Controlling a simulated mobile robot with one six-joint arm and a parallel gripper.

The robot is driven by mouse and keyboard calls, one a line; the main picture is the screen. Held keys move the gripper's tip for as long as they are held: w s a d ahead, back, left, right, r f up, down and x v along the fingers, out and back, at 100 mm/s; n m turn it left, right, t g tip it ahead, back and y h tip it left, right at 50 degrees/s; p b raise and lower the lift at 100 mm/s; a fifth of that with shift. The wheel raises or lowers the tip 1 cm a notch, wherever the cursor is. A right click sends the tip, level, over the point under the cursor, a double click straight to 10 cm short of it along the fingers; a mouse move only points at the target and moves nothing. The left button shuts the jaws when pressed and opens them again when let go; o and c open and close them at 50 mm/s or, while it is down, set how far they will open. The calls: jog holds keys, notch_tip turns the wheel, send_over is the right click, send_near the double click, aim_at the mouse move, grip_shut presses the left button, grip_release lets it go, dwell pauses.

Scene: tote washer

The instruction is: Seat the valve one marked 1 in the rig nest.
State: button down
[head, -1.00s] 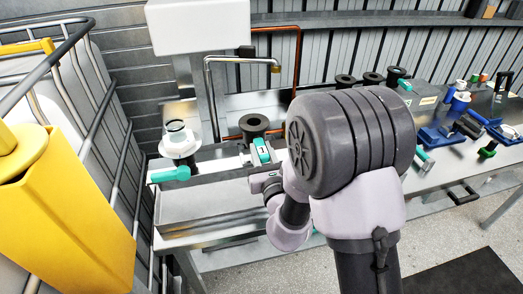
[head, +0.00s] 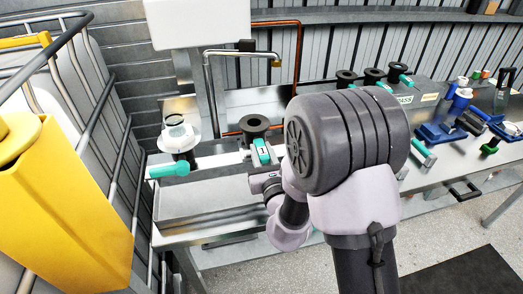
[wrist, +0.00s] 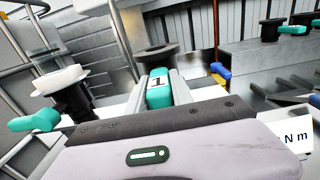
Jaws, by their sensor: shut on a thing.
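Valve one (head: 262,149) has a teal lever marked 1 and a black round flange on top. My gripper (head: 268,178) is shut on it. In the wrist view the teal lever (wrist: 159,92) sits between the two grey fingers, with the black flange (wrist: 157,57) just beyond. The valve stands upright by the back of the metal bench. I cannot tell whether it touches a surface below. A white-flanged fitting (head: 178,136) with a teal lever (head: 169,170) stands to its left. It also shows in the wrist view (wrist: 60,82). I cannot make out the rig nest clearly.
A bent metal tap pipe (head: 240,55) and a copper pipe (head: 298,60) rise behind the valve. Several black-flanged valves (head: 373,75) stand at the back right. Blue fixtures (head: 435,132) lie further right. A yellow post (head: 70,215) and cage bars flank the left.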

dwell(0.4)
jog(key=shift+f+b, duration=0.5)
jog(key=shift+f, duration=0.15)
jog(key=shift+f, duration=0.3)
dwell(0.4)
jog(key=shift+c, duration=2.4)
grip_release()
jog(key=shift+s+d, duration=0.1)
